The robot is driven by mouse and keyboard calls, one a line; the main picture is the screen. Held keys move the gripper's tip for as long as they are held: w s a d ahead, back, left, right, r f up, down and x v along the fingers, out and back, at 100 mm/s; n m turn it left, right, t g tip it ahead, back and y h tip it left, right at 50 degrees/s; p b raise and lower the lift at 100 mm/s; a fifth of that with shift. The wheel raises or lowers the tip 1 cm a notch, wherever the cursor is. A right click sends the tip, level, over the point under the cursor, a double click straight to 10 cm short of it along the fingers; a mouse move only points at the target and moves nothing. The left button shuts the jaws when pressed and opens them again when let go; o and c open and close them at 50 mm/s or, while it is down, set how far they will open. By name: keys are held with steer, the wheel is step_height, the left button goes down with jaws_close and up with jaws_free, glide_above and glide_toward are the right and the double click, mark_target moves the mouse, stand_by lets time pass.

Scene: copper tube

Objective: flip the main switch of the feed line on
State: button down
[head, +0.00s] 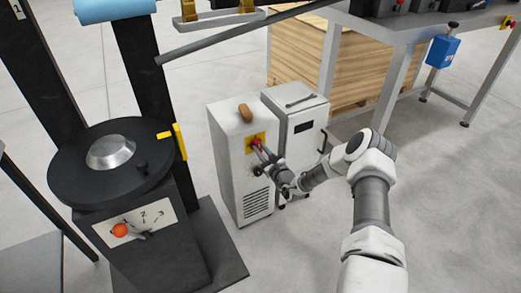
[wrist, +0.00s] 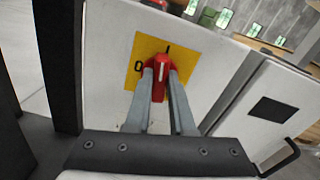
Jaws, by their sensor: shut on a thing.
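The main switch is a red rotary knob (wrist: 160,70) on a yellow plate (wrist: 142,52), on the front of a white cabinet (wrist: 108,50). A 0 shows at the plate's left and a line mark near its top. The knob's white stripe stands roughly upright in the wrist view, toward the top mark. My gripper (wrist: 160,88) is shut on the knob, one grey finger on each side. In the head view my gripper (head: 262,152) reaches the knob (head: 256,142) from the lower right. The fingers hide the knob's lower part.
A black machine (head: 110,165) with a 1-2-3 dial stands left. A grey bar (head: 225,38) crosses above.

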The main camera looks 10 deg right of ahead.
steer(key=shift+m+p, duration=0.5)
steer(key=shift+m, duration=0.9)
steer(key=c, duration=0.8)
jaws_free()
steer(key=shift+d, duration=0.1)
steer(key=p+v, duration=0.4)
steer(key=v, duration=1.3)
steer(key=shift+s+p, duration=0.2)
steer(key=shift+p, duration=0.15)
